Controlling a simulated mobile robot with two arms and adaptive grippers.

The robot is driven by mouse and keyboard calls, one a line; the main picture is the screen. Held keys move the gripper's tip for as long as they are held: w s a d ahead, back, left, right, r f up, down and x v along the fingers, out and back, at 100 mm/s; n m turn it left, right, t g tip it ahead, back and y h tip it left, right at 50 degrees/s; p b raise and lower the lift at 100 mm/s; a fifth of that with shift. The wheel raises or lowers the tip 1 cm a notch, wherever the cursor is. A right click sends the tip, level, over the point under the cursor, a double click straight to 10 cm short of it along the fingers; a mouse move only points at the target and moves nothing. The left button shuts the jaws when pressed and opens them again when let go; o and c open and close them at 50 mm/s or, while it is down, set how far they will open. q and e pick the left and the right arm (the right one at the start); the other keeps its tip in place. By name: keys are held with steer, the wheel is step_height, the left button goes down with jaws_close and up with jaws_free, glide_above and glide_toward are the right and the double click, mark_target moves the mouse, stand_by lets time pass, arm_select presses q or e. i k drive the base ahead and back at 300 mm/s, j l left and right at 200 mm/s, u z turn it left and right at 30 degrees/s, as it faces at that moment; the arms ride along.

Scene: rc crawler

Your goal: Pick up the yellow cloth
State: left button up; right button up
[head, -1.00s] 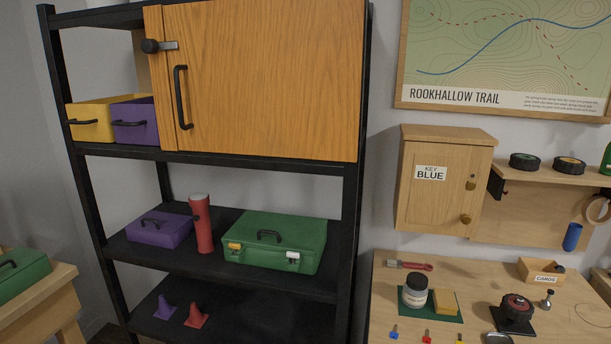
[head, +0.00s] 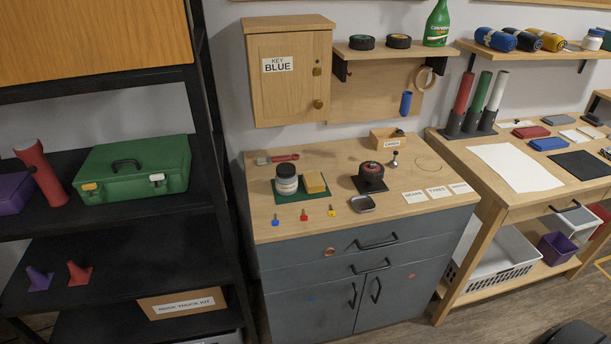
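A yellow rolled bundle (head: 545,41), which looks like rolled cloth, lies on the upper right wall shelf (head: 528,53) beside a black roll (head: 524,40) and a blue roll (head: 496,39). I cannot tell for sure that it is a cloth. A yellow block, like a sponge (head: 315,183), lies on a green mat on the wooden-topped cabinet, next to a white jar (head: 286,180). No flat yellow cloth shows. Neither of my grippers is in view.
The grey cabinet's wooden top (head: 395,175) carries small keys, a black-and-red round part (head: 371,175) and cards. The workbench at right holds three upright tubes and white paper (head: 517,167). A black shelf rack (head: 95,230) stands left. Floor shows at lower right.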

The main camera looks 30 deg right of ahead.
mark_target(314, 182)
steer(key=z, duration=1.2)
steer(key=i+l+u, duration=0.35)
steer(key=l, duration=0.25)
steer(key=i, duration=0.05)
